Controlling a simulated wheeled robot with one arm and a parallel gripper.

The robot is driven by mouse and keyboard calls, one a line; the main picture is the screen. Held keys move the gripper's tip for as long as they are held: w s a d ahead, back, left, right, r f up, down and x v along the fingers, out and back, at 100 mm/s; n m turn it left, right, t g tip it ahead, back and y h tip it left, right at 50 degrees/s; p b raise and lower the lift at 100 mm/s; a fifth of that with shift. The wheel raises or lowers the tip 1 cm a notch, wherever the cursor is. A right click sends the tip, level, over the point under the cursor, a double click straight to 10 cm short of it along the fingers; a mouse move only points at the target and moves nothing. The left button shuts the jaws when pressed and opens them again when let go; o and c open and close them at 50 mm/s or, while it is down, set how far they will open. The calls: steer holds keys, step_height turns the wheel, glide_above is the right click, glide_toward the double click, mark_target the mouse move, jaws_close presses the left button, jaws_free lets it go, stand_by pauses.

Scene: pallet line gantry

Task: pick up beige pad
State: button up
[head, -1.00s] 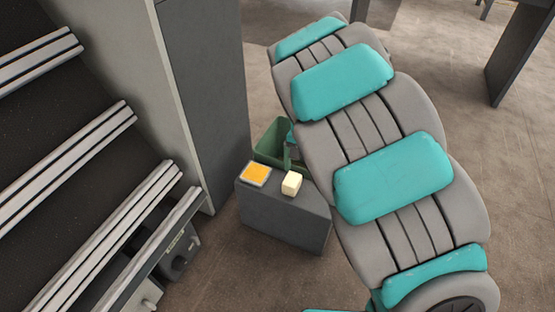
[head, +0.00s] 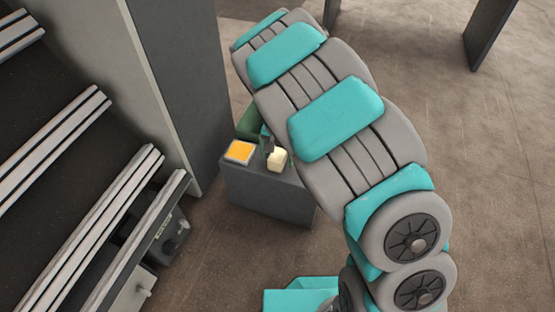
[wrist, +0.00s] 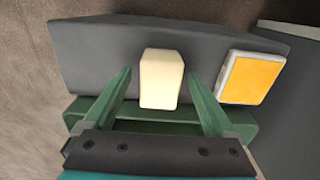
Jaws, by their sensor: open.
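The beige pad (head: 277,160) is a small pale block on top of a dark grey box (head: 265,195). In the wrist view the beige pad (wrist: 161,79) lies between the two fingers of my gripper (wrist: 160,90), with a gap on each side. My gripper is open and the fingers do not touch the pad. In the head view only a small part of my gripper (head: 268,147) shows beside the pad; my arm hides the rest.
An orange pad with a pale rim (head: 239,151) lies on the same box, left of the beige pad in the head view. A grey cabinet (head: 180,80) and conveyor rails (head: 75,245) are at the left. Open floor lies right.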

mark_target(278, 154)
jaws_close()
stand_by(0.7)
steer(key=shift+r, duration=0.1)
steer(key=shift+r, duration=1.6)
steer(key=shift+s+r, duration=0.15)
steer(key=shift+r, duration=0.05)
steer(key=s+d, duration=0.3)
steer(key=s, duration=0.4)
steer(key=s+d+r, duration=0.1)
steer(key=s+d, duration=0.2)
steer(key=s, duration=0.4)
steer(key=shift+s+d+r+p, duration=0.15)
steer(key=shift+s+d+p, duration=0.05)
steer(key=shift+p, duration=0.2)
steer(key=c, duration=0.7)
jaws_free()
steer(key=c, duration=0.6)
